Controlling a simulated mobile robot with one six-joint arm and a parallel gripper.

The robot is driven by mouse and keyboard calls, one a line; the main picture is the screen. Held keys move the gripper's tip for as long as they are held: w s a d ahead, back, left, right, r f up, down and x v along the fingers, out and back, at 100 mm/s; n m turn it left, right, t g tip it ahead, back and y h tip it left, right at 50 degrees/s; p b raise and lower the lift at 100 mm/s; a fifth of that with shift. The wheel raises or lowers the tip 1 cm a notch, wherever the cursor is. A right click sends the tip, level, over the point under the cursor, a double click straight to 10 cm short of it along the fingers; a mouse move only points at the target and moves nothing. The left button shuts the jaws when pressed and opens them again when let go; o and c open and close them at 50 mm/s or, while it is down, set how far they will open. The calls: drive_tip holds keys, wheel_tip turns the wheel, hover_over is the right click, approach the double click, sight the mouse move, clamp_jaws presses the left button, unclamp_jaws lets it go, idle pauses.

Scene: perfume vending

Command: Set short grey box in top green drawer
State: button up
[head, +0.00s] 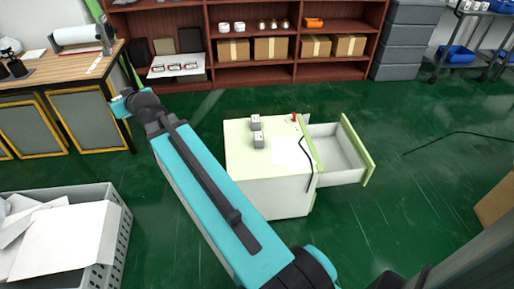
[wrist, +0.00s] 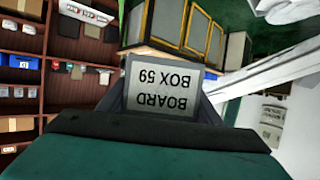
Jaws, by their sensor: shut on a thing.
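In the wrist view, my gripper (wrist: 163,100) is shut on a grey box (wrist: 160,80) marked "BOARD BOX 59", with its lettering upside down. In the head view, my arm reaches to the upper left, away from the cabinet; I cannot clearly make out the gripper or held box there. A white cabinet (head: 262,192) with pale green trim stands at the middle. Its top drawer (head: 333,152), with a green front, is pulled out to the right and its visible inside looks empty.
A white sheet (head: 288,153), a black cable and a small red item (head: 294,117) are on the cabinet top. A workbench (head: 40,75) is at upper left, a crate of papers (head: 112,235) at lower left, shelves (head: 270,88) behind. Green floor surrounds the cabinet.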

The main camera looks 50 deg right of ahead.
drive_tip(key=s+d+f+b, duration=0.4)
drive_tip(key=d+f, duration=0.4)
drive_tip(key=d, duration=0.2)
drive_tip(key=s+d+f+b, duration=0.5)
drive_tip(key=d+f, duration=0.4)
drive_tip(key=d, duration=0.2)
drive_tip(key=s+d+f+b, duration=0.4)
drive_tip(key=d+f, duration=0.4)
drive_tip(key=d, duration=0.2)
drive_tip(key=s+d+f+b, duration=0.4)
drive_tip(key=s+d, duration=0.3)
drive_tip(key=s, duration=0.1)
drive_tip(key=s+d+f+n+y+b, duration=0.1)
drive_tip(key=s+d+f+b, duration=0.3)
drive_tip(key=s+d, duration=0.3)
drive_tip(key=s+d+f+y+b, duration=0.1)
drive_tip(key=s+d+f+b, duration=0.3)
drive_tip(key=s, duration=0.6)
drive_tip(key=shift+s+d+f+n, duration=0.1)
drive_tip(key=shift+d+f+n, duration=0.05)
drive_tip(key=shift+d+f, duration=0.5)
drive_tip(key=shift+s+d+f+n, duration=0.15)
drive_tip(key=shift+d+f, duration=0.3)
drive_tip(key=shift+d, duration=0.3)
drive_tip(key=shift+w, duration=0.1)
